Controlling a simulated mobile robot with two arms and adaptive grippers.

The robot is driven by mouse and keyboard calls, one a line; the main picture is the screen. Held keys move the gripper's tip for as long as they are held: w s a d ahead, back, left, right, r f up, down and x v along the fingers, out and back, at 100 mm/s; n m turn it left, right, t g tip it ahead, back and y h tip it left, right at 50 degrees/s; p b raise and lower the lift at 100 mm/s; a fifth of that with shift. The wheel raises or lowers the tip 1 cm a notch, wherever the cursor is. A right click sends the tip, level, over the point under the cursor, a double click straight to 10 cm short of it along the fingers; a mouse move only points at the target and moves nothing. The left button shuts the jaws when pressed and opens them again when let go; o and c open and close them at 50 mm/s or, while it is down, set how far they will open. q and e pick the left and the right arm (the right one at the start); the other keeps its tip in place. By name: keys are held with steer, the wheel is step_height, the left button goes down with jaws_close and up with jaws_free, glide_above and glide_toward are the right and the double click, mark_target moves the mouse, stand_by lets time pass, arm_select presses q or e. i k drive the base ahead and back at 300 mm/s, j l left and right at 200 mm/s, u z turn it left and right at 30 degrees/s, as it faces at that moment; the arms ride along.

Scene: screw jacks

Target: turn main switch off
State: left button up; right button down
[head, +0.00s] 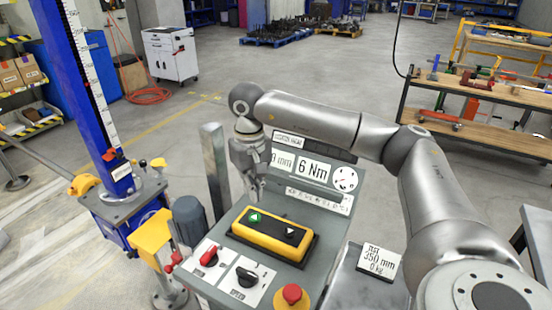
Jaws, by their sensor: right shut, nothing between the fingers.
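A control panel (222,237) stands at the bottom centre of the head view. A red rotary handle (208,256) sits on a white plate at its left. A black rotary knob (246,277) is on another white plate beside it. Their labels are too small to read, so I cannot tell for sure which is the main switch; the red handle looks like one. My right gripper (257,192) hangs above the panel's back edge, pointing down. It is shut and empty, behind and above both switches, apart from them. My left gripper is not in view.
A yellow button box (268,233) with green and black arrow buttons lies mid-panel. A red mushroom button (291,295) is at the front. A display reading 6 Nm (312,168) stands behind. A blue screw-jack column (78,80) is at left, a workbench (480,95) at right.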

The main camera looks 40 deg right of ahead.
mark_target(209, 259)
steer(key=z, duration=1.25)
steer(key=k, duration=0.5)
